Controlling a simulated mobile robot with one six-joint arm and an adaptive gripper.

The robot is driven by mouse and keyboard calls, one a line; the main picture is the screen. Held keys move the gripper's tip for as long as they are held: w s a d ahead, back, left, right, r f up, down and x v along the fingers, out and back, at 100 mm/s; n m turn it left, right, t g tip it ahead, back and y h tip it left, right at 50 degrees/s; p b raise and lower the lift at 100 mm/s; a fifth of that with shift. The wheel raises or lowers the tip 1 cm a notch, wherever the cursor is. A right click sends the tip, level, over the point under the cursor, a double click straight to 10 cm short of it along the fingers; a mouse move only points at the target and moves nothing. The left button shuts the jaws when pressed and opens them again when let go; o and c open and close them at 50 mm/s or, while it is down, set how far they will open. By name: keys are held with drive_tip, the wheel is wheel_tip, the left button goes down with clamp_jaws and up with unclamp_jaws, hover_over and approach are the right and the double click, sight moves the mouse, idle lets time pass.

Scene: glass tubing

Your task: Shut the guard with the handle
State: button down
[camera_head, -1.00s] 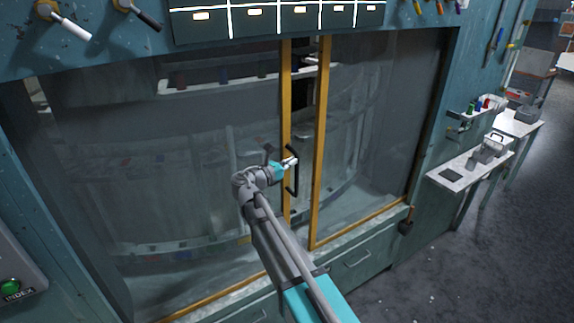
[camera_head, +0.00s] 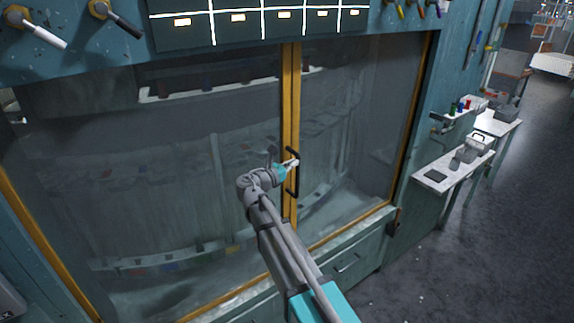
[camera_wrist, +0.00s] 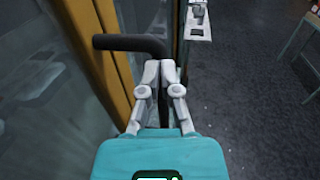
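The guard is a pair of large glass panels (camera_head: 200,160) in yellow frames across the front of the teal machine. Its two upright yellow frame edges (camera_head: 290,100) stand side by side at the middle, with no clear gap between them. The black bar handle (camera_head: 296,181) is upright at these edges; it also shows in the wrist view (camera_wrist: 125,43), its end bending down behind the fingers. My gripper (camera_head: 292,164) is at the handle. In the wrist view its two fingertips (camera_wrist: 159,72) are close together around the handle's upright part, which the fingers partly hide.
A teal drawer front (camera_head: 355,262) lies below the guard. White side tables (camera_head: 455,165) with small items stand at the right. Levers (camera_head: 118,20) stick out at the upper left. The grey floor at the right is open.

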drive_tip(key=shift+d, duration=0.15)
drive_tip(key=v, duration=1.4)
drive_tip(key=s+d+f+m+g+y+b, duration=0.1)
drive_tip(key=s+d+f+m+g+b, duration=0.2)
drive_tip(key=d+f+m, duration=0.55)
drive_tip(key=s+d+f+m+g+y+b, duration=0.15)
drive_tip(key=d+f+m+g, duration=0.35)
drive_tip(key=d, duration=0.7)
drive_tip(key=s+d+f+m+g+y+b, duration=0.1)
drive_tip(key=s+d+f+m+g+y, duration=0.2)
drive_tip(key=s+f+m, duration=0.3)
drive_tip(key=s+d+f+m+g+y+b, duration=0.1)
drive_tip(key=s+d+f+m+g+y, duration=0.1)
drive_tip(key=s+d+f+m+y, duration=0.3)
drive_tip(key=s+f+m+y, duration=0.1)
drive_tip(key=s+m, duration=0.2)
drive_tip(key=shift+g+b, duration=0.35)
drive_tip(key=shift+g, duration=0.05)
